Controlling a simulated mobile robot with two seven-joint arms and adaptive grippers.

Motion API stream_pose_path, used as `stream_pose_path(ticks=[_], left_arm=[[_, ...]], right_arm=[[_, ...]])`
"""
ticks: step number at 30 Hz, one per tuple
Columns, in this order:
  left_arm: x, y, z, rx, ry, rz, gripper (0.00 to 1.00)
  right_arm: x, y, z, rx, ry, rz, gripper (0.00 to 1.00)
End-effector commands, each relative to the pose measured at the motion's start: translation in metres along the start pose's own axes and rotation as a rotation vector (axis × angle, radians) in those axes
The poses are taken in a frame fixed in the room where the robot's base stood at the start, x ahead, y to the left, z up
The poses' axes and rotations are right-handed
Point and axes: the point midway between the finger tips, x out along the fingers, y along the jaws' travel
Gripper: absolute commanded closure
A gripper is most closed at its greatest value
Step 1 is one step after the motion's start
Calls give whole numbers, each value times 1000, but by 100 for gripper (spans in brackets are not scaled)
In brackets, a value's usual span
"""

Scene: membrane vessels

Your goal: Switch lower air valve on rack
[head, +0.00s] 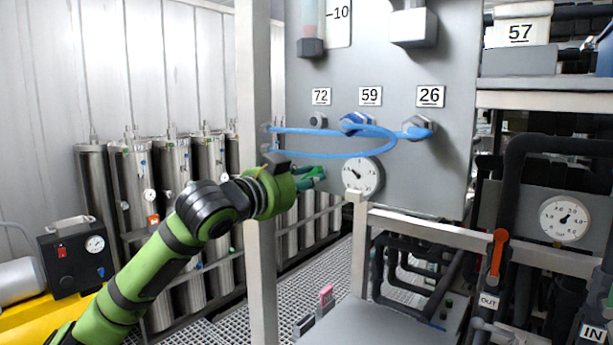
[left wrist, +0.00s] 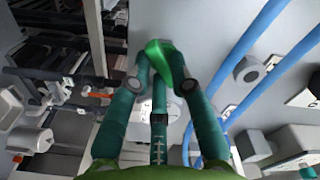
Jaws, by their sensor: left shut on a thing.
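My left gripper (head: 312,177) is at the left edge of the grey panel (head: 440,178), just below the blue hoses and left of the round gauge (head: 362,176). In the left wrist view, its teal fingers (left wrist: 161,62) are closed in around a bright green, lever-like piece (left wrist: 172,65), which looks like a valve handle. The fingers hide part of it, and its mount is not visible. In the head view, the gripper covers most of this spot. My right gripper is not in view.
Blue hoses (head: 330,155) loop close above my left gripper. A white post (head: 256,100) stands beside my forearm. Steel cylinders (head: 130,190) stand behind my left arm. An orange lever (head: 498,252) is on the pipework at right, by the OUT label.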

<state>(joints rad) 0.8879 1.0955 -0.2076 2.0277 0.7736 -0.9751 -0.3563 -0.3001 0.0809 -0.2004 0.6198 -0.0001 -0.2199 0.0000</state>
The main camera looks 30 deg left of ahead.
Motion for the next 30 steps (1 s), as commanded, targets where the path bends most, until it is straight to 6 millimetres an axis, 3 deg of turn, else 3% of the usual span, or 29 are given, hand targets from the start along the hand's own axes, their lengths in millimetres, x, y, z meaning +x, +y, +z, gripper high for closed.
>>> stream_pose_path(ticks=[18,30], left_arm=[[0,0,-2,-550,-2,1,100],[0,-1,-3,-724,-1,1,100]], right_arm=[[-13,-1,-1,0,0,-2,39],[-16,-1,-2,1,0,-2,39]])
